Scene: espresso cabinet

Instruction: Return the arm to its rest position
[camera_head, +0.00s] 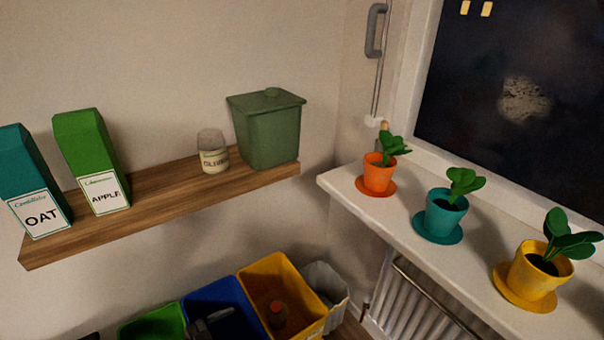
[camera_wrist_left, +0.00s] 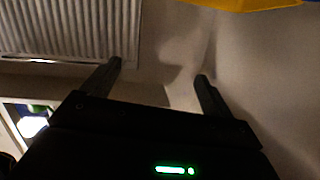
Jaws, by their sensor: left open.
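My left gripper (camera_wrist_left: 160,77) shows in the left wrist view with its two dark fingers spread apart. It is open, and nothing is between the fingers. A pale wall and part of a white radiator (camera_wrist_left: 65,28) lie beyond it. Neither of my arms shows in the head view, and my right gripper is in no view.
A wooden shelf (camera_head: 150,210) holds an oat carton (camera_head: 30,185), an apple carton (camera_head: 92,160), a labelled jar (camera_head: 213,155) and a green lidded bin (camera_head: 268,132). Potted plants stand on the windowsill (camera_head: 400,225). Coloured crates, one yellow (camera_head: 308,322), sit below the shelf.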

